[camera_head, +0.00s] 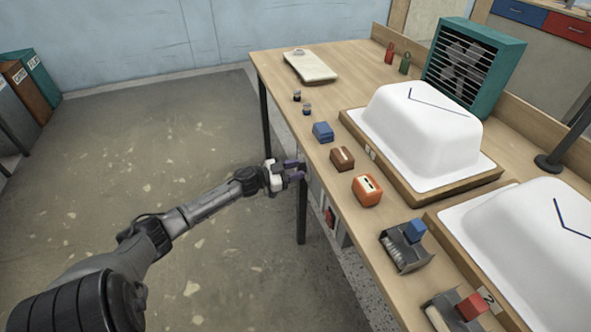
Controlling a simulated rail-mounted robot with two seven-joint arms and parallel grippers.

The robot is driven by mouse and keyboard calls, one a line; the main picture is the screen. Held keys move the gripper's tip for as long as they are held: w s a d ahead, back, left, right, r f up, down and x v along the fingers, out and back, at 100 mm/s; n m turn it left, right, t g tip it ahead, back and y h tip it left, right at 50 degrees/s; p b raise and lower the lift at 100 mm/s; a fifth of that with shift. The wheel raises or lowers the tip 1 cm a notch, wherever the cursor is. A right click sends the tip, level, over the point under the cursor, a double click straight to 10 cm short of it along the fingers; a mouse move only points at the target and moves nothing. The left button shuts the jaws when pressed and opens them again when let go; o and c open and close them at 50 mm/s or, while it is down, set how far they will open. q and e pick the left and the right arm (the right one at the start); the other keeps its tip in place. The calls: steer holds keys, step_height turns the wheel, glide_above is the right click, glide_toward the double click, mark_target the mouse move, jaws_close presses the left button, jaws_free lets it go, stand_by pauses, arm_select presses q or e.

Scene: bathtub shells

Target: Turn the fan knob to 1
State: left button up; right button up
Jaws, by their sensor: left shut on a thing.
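The teal fan (471,66) stands upright at the far right end of the wooden bench, its dark grille facing the bench's near side. I cannot make out the fan knob or its numbers. My left gripper (300,172) is at the bench's near long edge, just below the top, close to a grey panel (341,226) under the bench with a red part (329,216). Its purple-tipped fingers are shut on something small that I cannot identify. My right gripper is not in view.
Two white tub shells (425,125) (555,250) lie on wooden bases on the bench. Blue (323,131), brown (342,158) and orange (367,190) blocks line the near edge. The floor (150,180) left of the bench is clear.

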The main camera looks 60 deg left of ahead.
arm_select(q)
steer(key=shift+r+m+p, duration=0.15)
steer(key=shift+m+p, duration=0.55)
steer(key=shift+m, duration=0.2)
steer(key=shift+m+p, duration=0.45)
steer(key=shift+m, duration=0.45)
steer(key=m+p, duration=0.1)
steer(key=m, duration=0.1)
steer(key=shift+m, duration=0.3)
steer(key=m, duration=0.2)
steer(key=shift+m, duration=0.4)
steer(key=m, duration=0.4)
steer(key=shift+m, duration=2.1)
steer(key=o, duration=0.9)
